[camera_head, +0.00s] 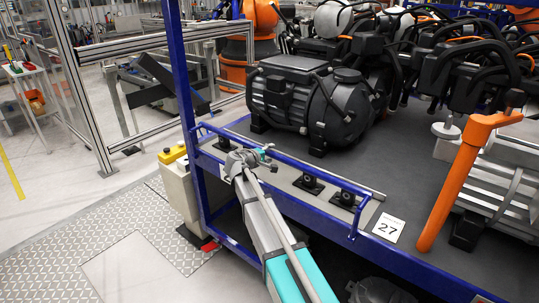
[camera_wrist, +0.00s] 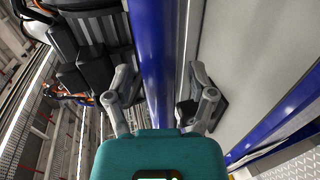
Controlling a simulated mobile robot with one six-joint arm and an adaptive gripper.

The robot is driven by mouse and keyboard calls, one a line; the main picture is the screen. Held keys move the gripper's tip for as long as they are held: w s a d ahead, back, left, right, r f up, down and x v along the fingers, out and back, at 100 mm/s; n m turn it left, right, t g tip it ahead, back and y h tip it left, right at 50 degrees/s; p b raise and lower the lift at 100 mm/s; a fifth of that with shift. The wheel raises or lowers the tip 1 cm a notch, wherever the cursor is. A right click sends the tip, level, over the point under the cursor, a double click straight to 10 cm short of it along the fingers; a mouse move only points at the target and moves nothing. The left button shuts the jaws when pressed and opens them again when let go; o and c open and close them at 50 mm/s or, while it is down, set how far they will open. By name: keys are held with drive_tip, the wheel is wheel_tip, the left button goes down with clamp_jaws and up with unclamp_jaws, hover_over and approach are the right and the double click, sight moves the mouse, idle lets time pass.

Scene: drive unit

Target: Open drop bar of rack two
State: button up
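The drop bar (camera_head: 318,172) is a blue rail along the front edge of the blue rack, in front of its grey deck. In the head view it stands a little above the edge, with an upright blue piece near its right end. My gripper (camera_head: 260,153) is at the left part of this bar. In the wrist view a blue bar (camera_wrist: 155,50) runs between the two grey fingers of my gripper (camera_wrist: 160,80). The fingers are spread on either side of it, with a gap visible on the right. Contact on the left is unclear.
A black motor unit (camera_head: 305,100) sits on the deck behind the bar. A white label 27 (camera_head: 388,227) and an orange post (camera_head: 462,185) are to the right. A blue upright (camera_head: 181,70) and a yellow-topped box (camera_head: 178,185) are left. Floor at lower left is clear.

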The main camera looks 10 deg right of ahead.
drive_tip(key=c, duration=0.8)
clamp_jaws()
drive_tip(key=shift+s+a, duration=0.1)
drive_tip(key=shift+a, duration=0.1)
